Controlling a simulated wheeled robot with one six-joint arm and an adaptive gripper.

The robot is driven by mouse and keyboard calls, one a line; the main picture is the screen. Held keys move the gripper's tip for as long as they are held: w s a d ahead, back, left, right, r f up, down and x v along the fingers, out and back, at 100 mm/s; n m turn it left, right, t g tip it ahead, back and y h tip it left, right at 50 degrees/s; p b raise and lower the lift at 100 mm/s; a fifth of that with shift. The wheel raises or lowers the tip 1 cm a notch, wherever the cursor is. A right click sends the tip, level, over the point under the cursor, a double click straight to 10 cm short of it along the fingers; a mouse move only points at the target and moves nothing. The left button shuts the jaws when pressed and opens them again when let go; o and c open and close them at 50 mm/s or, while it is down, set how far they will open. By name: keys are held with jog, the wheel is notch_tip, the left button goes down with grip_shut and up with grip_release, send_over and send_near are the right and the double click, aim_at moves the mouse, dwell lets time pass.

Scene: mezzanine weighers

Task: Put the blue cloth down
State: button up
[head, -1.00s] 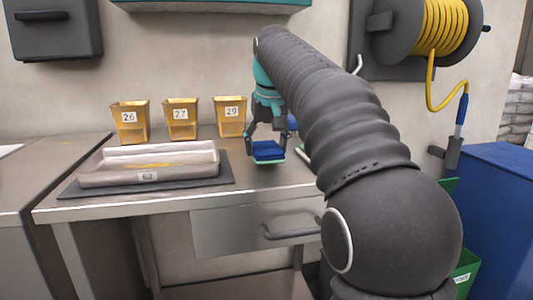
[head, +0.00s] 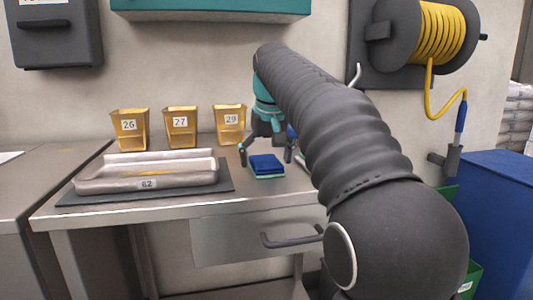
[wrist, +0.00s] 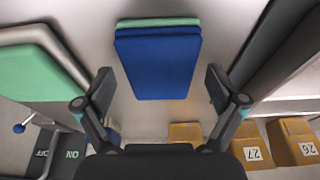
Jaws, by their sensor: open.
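My gripper (head: 266,154) is open just above and behind the cloth, one finger on each side. In the wrist view my gripper's fingers (wrist: 160,88) are spread wide, with gaps to the cloth on both sides. Nothing is between the pads. Part of the bench right of the cloth is hidden by my arm.
Yellow bins 26 (head: 130,136), 27 (head: 181,134) and 29 (head: 230,132) stand along the back. An ON/OFF panel (wrist: 58,153) shows at lower left in the wrist view.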

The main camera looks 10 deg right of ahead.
jog(key=p+v, duration=0.1)
jog(key=v, duration=1.1)
jog(key=shift+r, duration=0.1)
jog(key=shift+t, duration=0.6)
jog(key=s+f, duration=0.6)
jog(key=s, duration=0.1)
jog(key=s+f, duration=0.4)
jog(key=shift+s, duration=0.15)
jog(key=s+f, duration=0.7)
jog(key=f, duration=0.4)
jog(key=s+f+t, duration=0.1)
jog(key=s+f, duration=0.7)
jog(key=f, duration=0.3)
jog(key=shift+f, duration=0.4)
jog(key=shift+s+d, duration=0.1)
jog(key=shift+s, duration=0.05)
